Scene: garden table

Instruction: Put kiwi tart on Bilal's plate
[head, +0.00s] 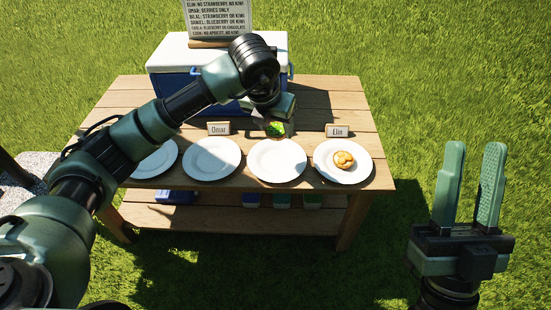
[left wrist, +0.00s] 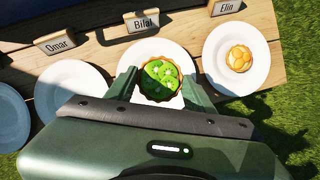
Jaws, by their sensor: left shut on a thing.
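The kiwi tart (head: 275,128), with green slices in a brown crust, is between the fingers of my left gripper (head: 277,122). It also shows in the left wrist view (left wrist: 160,79). My left gripper is shut on it, over the far side of Bilal's plate (head: 276,163). The white plate is otherwise empty; the tart appears above it, though the exact gap is unclear. Bilal's name card (left wrist: 142,22) stands behind the plate in the left wrist view; my left gripper hides it in the head view. My right gripper (head: 470,185) is open and empty, right of the table.
Elin's plate (head: 362,173) at the right holds an orange-topped tart (head: 343,159). Omar's plate (head: 212,160) and another plate (head: 155,162) to the left are empty. A blue cooler (head: 170,87) and a sign (head: 218,18) stand behind. Omar's (head: 218,128) and Elin's (head: 337,131) cards stand nearby.

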